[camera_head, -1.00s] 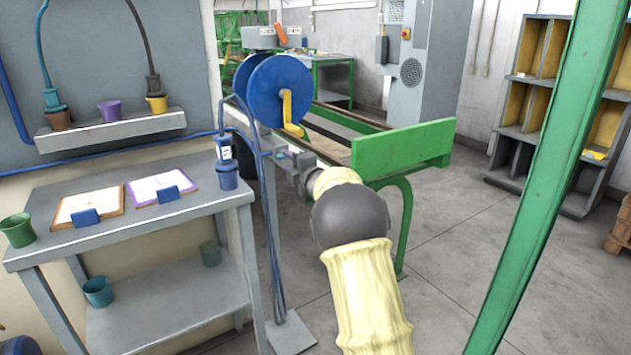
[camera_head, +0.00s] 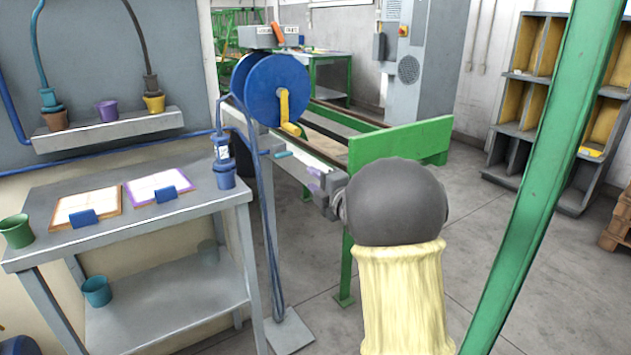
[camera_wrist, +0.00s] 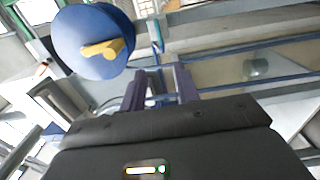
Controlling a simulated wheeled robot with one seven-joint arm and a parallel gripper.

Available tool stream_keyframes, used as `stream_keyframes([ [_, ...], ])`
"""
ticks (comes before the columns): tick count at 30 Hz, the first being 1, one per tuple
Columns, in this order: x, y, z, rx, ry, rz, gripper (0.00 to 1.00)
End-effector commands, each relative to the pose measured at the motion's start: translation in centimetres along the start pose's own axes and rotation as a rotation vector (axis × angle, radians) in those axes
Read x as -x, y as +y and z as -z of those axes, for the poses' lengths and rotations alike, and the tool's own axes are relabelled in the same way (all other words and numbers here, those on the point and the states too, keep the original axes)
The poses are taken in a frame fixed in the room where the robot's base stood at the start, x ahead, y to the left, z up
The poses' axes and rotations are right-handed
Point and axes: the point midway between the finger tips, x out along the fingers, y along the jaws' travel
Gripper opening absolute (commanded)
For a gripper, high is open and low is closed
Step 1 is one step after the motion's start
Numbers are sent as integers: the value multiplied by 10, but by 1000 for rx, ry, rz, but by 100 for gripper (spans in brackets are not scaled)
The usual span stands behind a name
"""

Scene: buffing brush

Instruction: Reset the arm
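My gripper (camera_head: 311,180) is partly hidden behind my arm, with purple fingertips showing in front of the green bench. In the wrist view, the two purple fingers of my gripper (camera_wrist: 160,85) are spread apart with nothing held between them. Blue cable-like lines show behind the gap. My arm's dark round joint and pale yellow sleeve fill the lower middle of the head view and hide part of the grey gripper body.
A blue reel (camera_head: 277,90) with a yellow crank stands beyond my gripper. A green bench (camera_head: 400,143) is behind my arm. A grey table (camera_head: 120,236) with clipboards and cups stands left. A green post (camera_head: 540,180) rises at right. Floor between post and shelf is clear.

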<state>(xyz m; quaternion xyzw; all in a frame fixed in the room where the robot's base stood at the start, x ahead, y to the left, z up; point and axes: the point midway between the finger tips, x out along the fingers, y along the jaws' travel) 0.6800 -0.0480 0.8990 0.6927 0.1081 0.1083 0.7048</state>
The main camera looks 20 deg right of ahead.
Motion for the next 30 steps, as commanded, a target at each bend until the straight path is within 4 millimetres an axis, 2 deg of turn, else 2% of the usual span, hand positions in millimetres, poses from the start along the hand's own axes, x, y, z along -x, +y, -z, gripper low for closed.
stream_keyframes([
  [10, 2, -2, 0, -22, -13, 10, 32],
  [14, 11, -12, -2, -141, -85, 66, 32],
  [16, 21, -25, -3, -255, -154, 121, 32],
  [20, 53, -58, 3, -523, -317, 249, 32],
  [23, 84, -87, 16, -731, -452, 354, 32],
  [30, 178, -150, 69, -1166, -800, 600, 32],
])
